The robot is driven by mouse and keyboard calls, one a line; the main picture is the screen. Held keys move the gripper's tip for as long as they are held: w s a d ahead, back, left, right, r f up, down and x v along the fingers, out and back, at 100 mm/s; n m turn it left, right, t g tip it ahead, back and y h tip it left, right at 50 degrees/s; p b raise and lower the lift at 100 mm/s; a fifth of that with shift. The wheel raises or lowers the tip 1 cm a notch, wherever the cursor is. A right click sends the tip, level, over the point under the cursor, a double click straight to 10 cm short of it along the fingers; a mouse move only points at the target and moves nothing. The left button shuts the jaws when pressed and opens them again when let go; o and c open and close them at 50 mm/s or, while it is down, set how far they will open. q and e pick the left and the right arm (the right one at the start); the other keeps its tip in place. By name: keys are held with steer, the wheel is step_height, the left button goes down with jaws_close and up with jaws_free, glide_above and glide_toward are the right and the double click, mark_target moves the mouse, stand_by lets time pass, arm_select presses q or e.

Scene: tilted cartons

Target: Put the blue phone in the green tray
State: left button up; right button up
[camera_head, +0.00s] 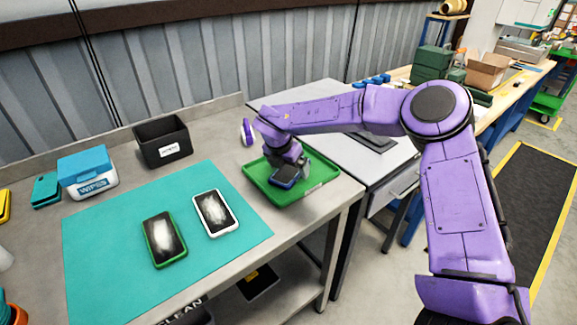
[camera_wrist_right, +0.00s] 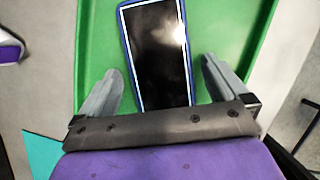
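The green tray (camera_head: 318,180) stands at the right end of the grey workbench. The blue phone (camera_head: 284,182) is at the tray, just below my right gripper (camera_head: 287,170). In the right wrist view the blue phone (camera_wrist_right: 155,45) shows its dark screen with a bright glare, over the green tray floor (camera_wrist_right: 232,35). My right gripper's fingers (camera_wrist_right: 160,66) are spread on either side of the phone, with a gap on both sides. The phone's lower end is hidden by the gripper's crossbar. My left gripper is not in view.
A green-edged phone (camera_head: 164,240) and a white phone (camera_head: 215,213) lie on the teal mat (camera_head: 110,285). A black bin (camera_head: 162,142), a wipes box (camera_head: 87,172) and a purple-and-white object (camera_head: 248,131) stand behind. A grey table (camera_head: 310,97) adjoins the bench.

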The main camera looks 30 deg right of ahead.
steer(key=shift+r, duration=0.3)
steer(key=b+v, duration=0.1)
steer(key=v, duration=1)
steer(key=shift+a+r, duration=0.25)
steer(key=shift+r, duration=0.05)
steer(key=shift+s, duration=0.1)
